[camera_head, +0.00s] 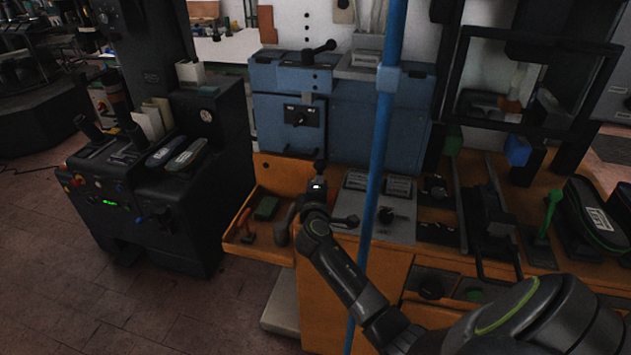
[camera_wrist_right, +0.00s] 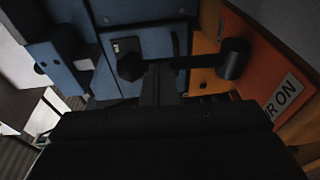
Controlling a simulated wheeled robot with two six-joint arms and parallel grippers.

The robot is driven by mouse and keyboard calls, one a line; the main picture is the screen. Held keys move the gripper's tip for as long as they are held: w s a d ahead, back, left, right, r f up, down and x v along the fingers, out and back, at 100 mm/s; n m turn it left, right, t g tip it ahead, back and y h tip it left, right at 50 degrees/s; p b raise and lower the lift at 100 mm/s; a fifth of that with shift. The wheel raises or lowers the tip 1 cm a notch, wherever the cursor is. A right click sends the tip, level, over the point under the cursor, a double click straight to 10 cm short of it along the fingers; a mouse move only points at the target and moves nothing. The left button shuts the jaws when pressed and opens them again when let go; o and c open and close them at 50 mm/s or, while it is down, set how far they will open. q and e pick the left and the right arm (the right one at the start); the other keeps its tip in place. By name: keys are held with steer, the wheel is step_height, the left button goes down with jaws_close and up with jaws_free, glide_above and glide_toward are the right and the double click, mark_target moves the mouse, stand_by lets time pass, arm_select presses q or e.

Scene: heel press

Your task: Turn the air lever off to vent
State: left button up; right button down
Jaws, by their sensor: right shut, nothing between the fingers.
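In the right wrist view, a black lever bar (camera_wrist_right: 195,62) with a thick round knob (camera_wrist_right: 232,60) on its right end lies across, just beyond my fingers. A white label (camera_wrist_right: 287,99) reading "…R ON" is on the orange surface at the right. My right gripper (camera_wrist_right: 163,75) is shut and empty, its fingertips overlapping the bar's left part; I cannot tell if they touch. In the head view, my right gripper (camera_head: 319,170) is upright before the blue machine, above the orange bench edge. Dark handle parts beside my wrist are partly hidden by it. My left gripper is out of view.
The blue machine (camera_head: 278,92) stands behind my gripper. An open orange drawer (camera_head: 240,236) is at its left. A blue post (camera_head: 377,160) crosses the view to its right, near my right arm. A black console (camera_head: 190,215) stands farther left, with bare floor before it.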

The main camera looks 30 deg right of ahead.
arm_select(q)
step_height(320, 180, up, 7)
steer(key=p, duration=0.5)
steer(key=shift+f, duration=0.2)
arm_select(e)
steer(key=shift+w+d+r+g+y, duration=0.15)
steer(key=shift+w+d+g+y, duration=0.25)
steer(key=shift+w+d+g, duration=0.15)
steer(key=shift+w+d+r+g+y, duration=0.15)
steer(key=shift+w+d+g+y, duration=0.3)
steer(key=shift+d, duration=0.1)
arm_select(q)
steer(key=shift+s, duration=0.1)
arm_select(e)
steer(key=shift+r, duration=0.2)
